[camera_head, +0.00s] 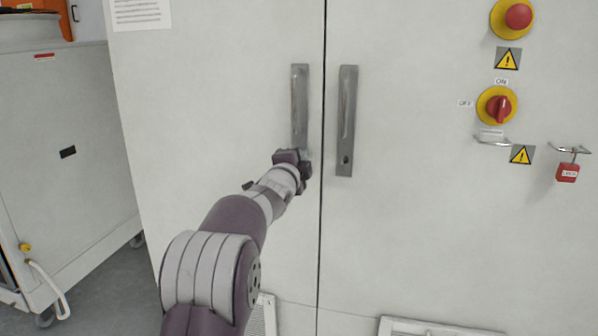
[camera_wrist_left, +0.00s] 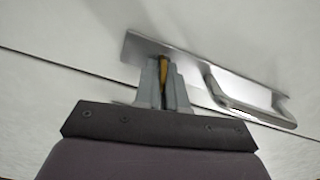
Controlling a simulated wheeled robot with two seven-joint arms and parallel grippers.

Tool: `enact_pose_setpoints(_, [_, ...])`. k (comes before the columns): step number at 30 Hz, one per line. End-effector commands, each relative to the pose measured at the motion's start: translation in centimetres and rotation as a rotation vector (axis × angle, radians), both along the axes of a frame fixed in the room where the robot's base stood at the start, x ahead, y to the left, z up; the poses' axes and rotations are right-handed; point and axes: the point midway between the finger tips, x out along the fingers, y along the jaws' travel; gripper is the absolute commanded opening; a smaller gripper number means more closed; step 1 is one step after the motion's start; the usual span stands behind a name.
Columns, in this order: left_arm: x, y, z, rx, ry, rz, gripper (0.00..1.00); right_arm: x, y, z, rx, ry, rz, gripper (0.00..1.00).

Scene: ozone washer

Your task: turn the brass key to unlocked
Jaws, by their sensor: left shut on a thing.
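The brass key (camera_wrist_left: 164,72) shows in the left wrist view as a thin yellow-brown strip between the fingers of my left gripper (camera_wrist_left: 165,85). The gripper is shut on it, in front of the plate of the left door handle (camera_wrist_left: 240,92). In the head view my left gripper (camera_head: 304,165) is at the lower end of the left door handle (camera_head: 299,100), and its own body hides the key. I cannot tell which way the key is turned. My right gripper is not in view.
The right door handle (camera_head: 347,120) stands just across the door seam, close to my left gripper. A red emergency button (camera_head: 518,16), a red rotary switch (camera_head: 499,108) and a red padlock (camera_head: 567,173) are on the right door. A grey cabinet (camera_head: 70,160) stands left.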

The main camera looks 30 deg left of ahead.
Motion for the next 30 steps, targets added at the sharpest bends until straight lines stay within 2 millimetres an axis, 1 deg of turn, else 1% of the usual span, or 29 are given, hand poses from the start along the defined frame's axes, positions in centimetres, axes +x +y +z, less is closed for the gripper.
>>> enact_pose_setpoints(1, [0.0, 0.0, -0.5, 0.030, 0.008, 0.001, 0.00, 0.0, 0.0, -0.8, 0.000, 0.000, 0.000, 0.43])
enact_pose_setpoints(9, [0.0, 0.0, -0.4, 0.153, 0.038, 0.000, 0.00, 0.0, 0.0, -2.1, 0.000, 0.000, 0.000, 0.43])
enact_pose_setpoints(18, [0.0, 0.0, -0.2, 0.204, 0.050, 0.001, 0.00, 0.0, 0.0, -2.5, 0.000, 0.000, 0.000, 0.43])
enact_pose_setpoints(29, [0.0, 0.0, -0.1, 0.205, 0.049, 0.000, 0.00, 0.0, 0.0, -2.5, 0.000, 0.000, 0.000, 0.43])
enact_pose_setpoints(30, [0.0, 0.0, -0.1, 0.205, 0.049, 0.000, 0.17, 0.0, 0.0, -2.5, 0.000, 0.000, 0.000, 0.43])
